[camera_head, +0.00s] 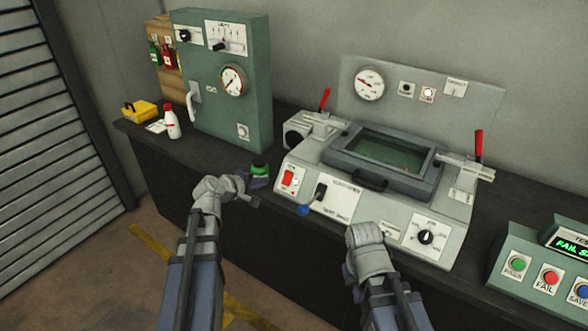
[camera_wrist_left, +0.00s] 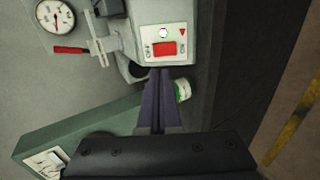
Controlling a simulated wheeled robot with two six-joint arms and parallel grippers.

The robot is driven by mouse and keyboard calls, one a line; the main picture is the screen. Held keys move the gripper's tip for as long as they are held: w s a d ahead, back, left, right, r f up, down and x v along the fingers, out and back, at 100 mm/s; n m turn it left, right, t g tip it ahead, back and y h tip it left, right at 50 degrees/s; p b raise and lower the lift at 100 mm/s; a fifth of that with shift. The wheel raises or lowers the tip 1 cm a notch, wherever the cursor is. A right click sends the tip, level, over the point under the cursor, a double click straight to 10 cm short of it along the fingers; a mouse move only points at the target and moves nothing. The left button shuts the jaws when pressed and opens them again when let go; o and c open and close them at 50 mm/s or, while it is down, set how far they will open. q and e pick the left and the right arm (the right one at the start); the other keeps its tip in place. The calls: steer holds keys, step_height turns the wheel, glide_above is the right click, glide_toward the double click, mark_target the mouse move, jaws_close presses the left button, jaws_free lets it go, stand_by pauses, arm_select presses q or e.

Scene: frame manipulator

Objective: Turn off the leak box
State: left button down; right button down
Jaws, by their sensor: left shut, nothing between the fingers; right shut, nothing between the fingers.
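The leak box (camera_head: 408,205) is the grey machine in the middle of the bench, with a framed green-lined chamber on top. Its red rocker switch (camera_head: 289,178) is at the left of its front panel, and the switch also shows in the left wrist view (camera_wrist_left: 163,49). My left gripper (camera_head: 256,190) is shut and empty, left of the switch and apart from it in the head view. In the left wrist view its dark fingers (camera_wrist_left: 159,78) point toward the switch panel. My right gripper (camera_head: 364,232) is shut and empty in front of the box; its fingertips are hard to make out.
A green-topped object (camera_head: 260,169) stands close beside my left fingers. A green cabinet (camera_head: 222,90) stands left. A button console (camera_head: 540,268) is at right.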

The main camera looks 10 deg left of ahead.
arm_select(q)
steer(key=shift+w+a+r, duration=0.1)
steer(key=shift+w+r, duration=0.05)
steer(key=shift+w, duration=0.1)
steer(key=b, duration=0.6)
glide_toward(289, 175)
steer(key=x, duration=0.5)
steer(key=shift+w, duration=0.2)
steer(key=shift+b+x, duration=0.4)
steer(key=shift+x, duration=0.35)
